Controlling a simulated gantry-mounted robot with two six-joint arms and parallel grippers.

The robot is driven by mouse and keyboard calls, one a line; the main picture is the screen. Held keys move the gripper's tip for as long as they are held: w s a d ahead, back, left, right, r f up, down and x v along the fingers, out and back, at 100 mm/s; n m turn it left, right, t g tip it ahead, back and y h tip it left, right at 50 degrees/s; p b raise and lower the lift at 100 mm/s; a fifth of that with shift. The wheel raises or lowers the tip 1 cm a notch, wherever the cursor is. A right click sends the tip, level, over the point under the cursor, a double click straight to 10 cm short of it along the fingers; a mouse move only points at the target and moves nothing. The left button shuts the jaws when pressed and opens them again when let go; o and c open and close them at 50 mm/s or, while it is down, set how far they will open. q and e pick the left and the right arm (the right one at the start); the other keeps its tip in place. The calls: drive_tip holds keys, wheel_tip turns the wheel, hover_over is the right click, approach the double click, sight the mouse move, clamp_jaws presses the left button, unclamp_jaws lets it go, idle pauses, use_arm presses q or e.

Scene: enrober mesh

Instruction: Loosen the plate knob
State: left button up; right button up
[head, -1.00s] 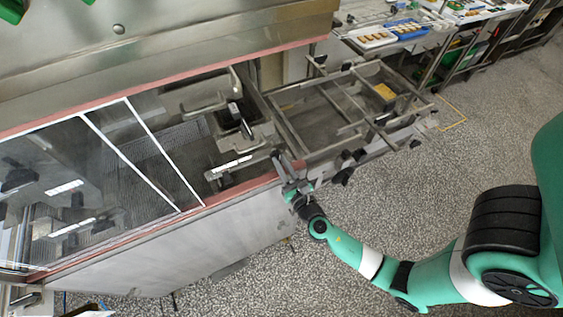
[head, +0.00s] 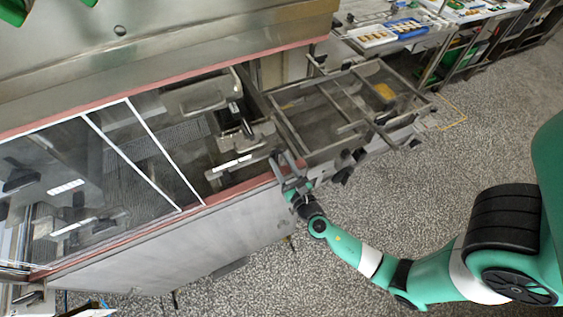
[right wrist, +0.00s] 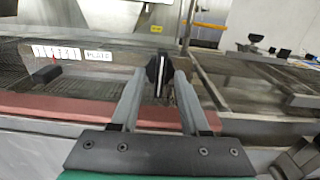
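The plate knob (right wrist: 153,68) is black with a pale stripe and shows in the right wrist view beside a label reading PLATE (right wrist: 98,56). My right gripper (right wrist: 161,76) has one finger on each side of the knob, with the fingertips close to its sides. I cannot tell whether they touch it or leave a small gap. In the head view my right gripper (head: 289,172) is at the near edge of the machine, at its right end, and the knob is too small to make out there.
A red strip (right wrist: 72,108) runs along the machine edge below the fingers. A number label (right wrist: 57,53) sits left of the PLATE label. The open frame conveyor (head: 345,129) extends to the right, with black knobs along its near side. The floor (head: 400,210) in front is clear.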

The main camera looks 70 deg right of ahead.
drive_tip(key=b+v, duration=0.4)
drive_tip(key=v, duration=0.7)
drive_tip(key=shift+s, duration=0.2)
drive_tip(key=shift+a, duration=0.1)
